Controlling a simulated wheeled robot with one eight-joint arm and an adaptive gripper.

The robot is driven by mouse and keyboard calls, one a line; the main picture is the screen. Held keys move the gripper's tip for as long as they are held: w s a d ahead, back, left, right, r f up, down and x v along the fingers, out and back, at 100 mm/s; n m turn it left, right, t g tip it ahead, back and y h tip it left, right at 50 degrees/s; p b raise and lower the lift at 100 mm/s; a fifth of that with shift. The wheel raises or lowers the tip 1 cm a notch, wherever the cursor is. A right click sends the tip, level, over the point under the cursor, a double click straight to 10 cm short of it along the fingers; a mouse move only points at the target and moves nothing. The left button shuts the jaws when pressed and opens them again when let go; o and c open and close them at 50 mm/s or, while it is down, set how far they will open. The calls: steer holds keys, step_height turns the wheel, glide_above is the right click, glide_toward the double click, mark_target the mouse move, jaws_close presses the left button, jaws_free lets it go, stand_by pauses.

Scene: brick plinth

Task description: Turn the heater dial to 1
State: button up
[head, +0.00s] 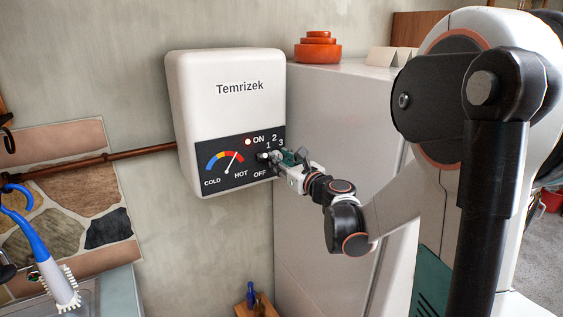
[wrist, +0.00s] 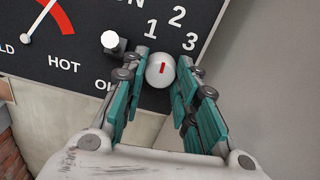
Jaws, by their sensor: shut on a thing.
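The heater dial (wrist: 158,73) is a round white knob with a short red mark on its face, in the middle of the wrist view. The mark points roughly up, towards the 1 and 2; which one exactly I cannot tell. My gripper (wrist: 162,74) is shut on the dial, one teal-padded finger at each side. In the head view my gripper (head: 276,158) is against the heater's black panel and mostly hides the dial. The numeral 1 (wrist: 151,28) lies above the dial, with 2 and 3 to its right. The white heater (head: 222,110) hangs on the wall.
A black stub with a white cap (wrist: 113,43) sticks out just left of the dial, close to my left finger. A tall pale cabinet (head: 325,130) stands right of the heater, with orange stacked pots (head: 317,50) on top. A copper pipe (head: 105,159) runs left.

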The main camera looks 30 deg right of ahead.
steer(key=shift+n+b, duration=0.5)
steer(key=shift+n, duration=3.4)
steer(key=o, duration=0.8)
steer(key=shift+s, duration=0.15)
steer(key=s, duration=0.7)
steer(key=shift+s+d, duration=0.1)
steer(key=shift+s, duration=0.05)
